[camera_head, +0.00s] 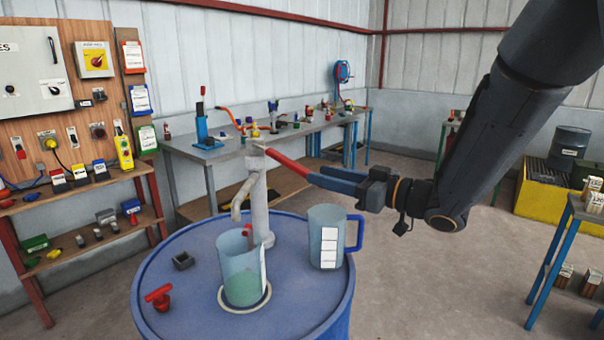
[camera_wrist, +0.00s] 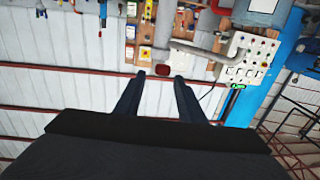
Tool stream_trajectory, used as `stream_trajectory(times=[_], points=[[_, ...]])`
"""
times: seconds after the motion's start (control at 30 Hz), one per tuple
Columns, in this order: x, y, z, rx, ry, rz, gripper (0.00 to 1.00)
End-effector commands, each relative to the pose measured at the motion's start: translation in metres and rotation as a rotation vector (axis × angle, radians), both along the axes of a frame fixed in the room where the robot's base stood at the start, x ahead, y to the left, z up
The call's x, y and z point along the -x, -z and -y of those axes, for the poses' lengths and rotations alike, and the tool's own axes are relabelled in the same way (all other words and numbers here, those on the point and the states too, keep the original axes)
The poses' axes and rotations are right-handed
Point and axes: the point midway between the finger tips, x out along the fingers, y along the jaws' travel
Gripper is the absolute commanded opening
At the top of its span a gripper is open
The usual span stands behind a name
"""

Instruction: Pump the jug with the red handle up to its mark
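The jug with the red handle (camera_head: 232,262) stands upright on the blue drum, under the pump's spout (camera_head: 240,205). Greenish liquid fills roughly its lower half. A bit of red shows behind its rim, and I cannot make out its mark. The grey hand pump (camera_head: 259,215) rises behind it with a red lever (camera_head: 288,164) slanting down to the right. My gripper (camera_head: 314,173) is at the lever's outer end, fingers apart around or just beyond it. In the wrist view, a dark red end (camera_wrist: 164,69) shows by the gap between the fingers (camera_wrist: 160,76).
A jug with a blue handle (camera_head: 326,238) stands on the right of the drum top (camera_head: 190,315).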

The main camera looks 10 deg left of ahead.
Motion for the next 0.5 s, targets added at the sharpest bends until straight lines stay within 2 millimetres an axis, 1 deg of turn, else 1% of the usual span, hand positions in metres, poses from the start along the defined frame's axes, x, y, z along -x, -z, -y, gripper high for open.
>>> stream_trajectory(times=[0.3, 0.4, 0.5], points=[[-0.019, -0.002, -0.044, 0.000, -0.002, -0.001, 0.36], [-0.025, -0.001, -0.054, 0.001, -0.001, 0.000, 0.36], [-0.029, -0.001, -0.061, 0.001, 0.001, 0.000, 0.36]])
